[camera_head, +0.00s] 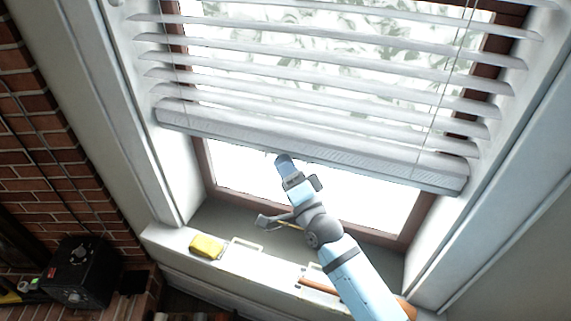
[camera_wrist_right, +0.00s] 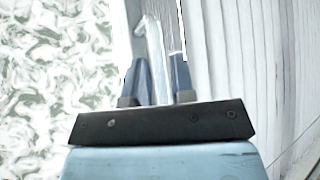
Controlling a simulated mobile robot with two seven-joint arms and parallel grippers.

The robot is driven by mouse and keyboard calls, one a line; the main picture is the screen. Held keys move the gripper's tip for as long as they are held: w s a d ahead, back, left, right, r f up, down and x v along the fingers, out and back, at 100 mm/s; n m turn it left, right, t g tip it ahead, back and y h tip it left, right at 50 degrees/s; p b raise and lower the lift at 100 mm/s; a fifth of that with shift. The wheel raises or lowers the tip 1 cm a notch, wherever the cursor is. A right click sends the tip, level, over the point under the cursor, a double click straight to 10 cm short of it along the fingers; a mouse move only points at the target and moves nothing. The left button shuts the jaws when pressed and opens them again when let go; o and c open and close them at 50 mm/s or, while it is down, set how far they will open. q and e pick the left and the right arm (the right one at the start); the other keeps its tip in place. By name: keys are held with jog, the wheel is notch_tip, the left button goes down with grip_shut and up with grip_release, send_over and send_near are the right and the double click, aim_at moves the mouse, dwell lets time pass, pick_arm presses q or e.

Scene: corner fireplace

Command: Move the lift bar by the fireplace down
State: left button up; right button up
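The lift bar (camera_head: 330,153) is the thick pale bottom rail of the white window blind. In the right wrist view my fingers (camera_wrist_right: 158,82) stand apart. A pale, hook-shaped strip (camera_wrist_right: 152,45) shows between them, with some gap visible. I cannot tell whether either finger touches the bar. My left gripper is not in view.
White slats (camera_head: 330,75) hang above the bar, with thin cords in front. The sill (camera_head: 225,213) below holds a yellow object (camera_head: 206,246) near its front edge. A brick wall (camera_head: 40,165) and a black box (camera_head: 82,270) are at the left.

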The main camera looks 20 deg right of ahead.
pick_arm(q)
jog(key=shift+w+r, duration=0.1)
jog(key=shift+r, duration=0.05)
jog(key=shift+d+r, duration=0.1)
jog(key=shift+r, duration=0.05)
pick_arm(e)
grip_shut()
jog(key=shift+f, duration=0.1)
pick_arm(q)
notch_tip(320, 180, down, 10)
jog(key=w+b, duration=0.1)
jog(key=b, duration=1.3)
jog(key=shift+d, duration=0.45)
pick_arm(e)
notch_tip(320, 180, down, 25)
jog(key=shift+r, duration=0.2)
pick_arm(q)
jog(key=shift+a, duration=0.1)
pick_arm(e)
grip_release()
